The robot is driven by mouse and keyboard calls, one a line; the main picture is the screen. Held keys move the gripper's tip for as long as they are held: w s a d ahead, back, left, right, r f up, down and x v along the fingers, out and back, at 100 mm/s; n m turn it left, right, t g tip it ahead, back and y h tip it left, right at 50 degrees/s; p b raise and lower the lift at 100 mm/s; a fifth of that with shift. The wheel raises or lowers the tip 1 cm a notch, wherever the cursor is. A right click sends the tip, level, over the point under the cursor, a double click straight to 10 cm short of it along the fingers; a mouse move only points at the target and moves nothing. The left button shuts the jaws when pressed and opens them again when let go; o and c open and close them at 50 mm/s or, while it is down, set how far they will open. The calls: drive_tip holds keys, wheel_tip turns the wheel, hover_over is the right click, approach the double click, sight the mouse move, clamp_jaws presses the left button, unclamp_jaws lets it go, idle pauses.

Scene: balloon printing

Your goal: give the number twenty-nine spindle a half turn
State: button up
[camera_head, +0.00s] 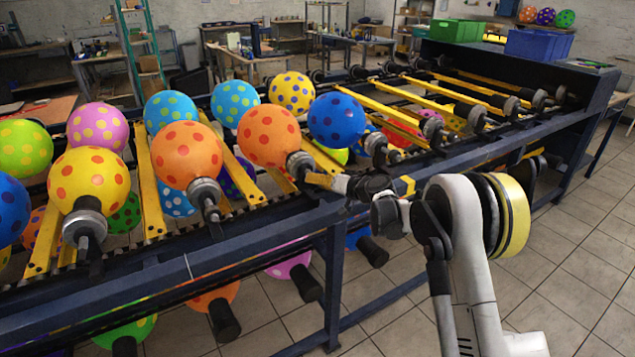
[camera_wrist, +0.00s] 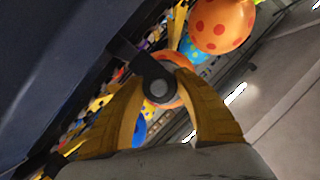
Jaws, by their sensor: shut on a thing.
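My gripper (camera_head: 318,180) reaches in from the right to the front rail of the balloon rack. Its yellow fingers are shut on a spindle (camera_head: 299,162) with a grey collar, which carries an orange balloon (camera_head: 268,136) with red dots. In the wrist view the two fingers of my gripper (camera_wrist: 158,80) stand either side of the dark round spindle end (camera_wrist: 157,88). An orange dotted balloon (camera_wrist: 221,24) shows beyond it. I cannot read any number, so I cannot tell which spindle is number twenty-nine.
The dark blue rack frame (camera_head: 250,230) runs along the front. An orange balloon (camera_head: 186,154) and a yellow balloon (camera_head: 89,180) stand to the left, a blue one (camera_head: 337,119) to the right. More balloons hang below. Tiled floor (camera_head: 560,255) is clear at right.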

drive_tip(key=m+y, duration=0.2)
drive_tip(key=m, duration=0.1)
drive_tip(key=shift+b, duration=0.35)
drive_tip(key=shift+m+y+b, duration=0.35)
drive_tip(key=shift+m+y, duration=0.25)
drive_tip(key=shift+m, duration=1.2)
drive_tip(key=shift+a, duration=0.1)
drive_tip(key=o, duration=1.2)
drive_tip(key=f+v, duration=0.1)
drive_tip(key=v, duration=1.1)
drive_tip(key=shift+r, duration=0.4)
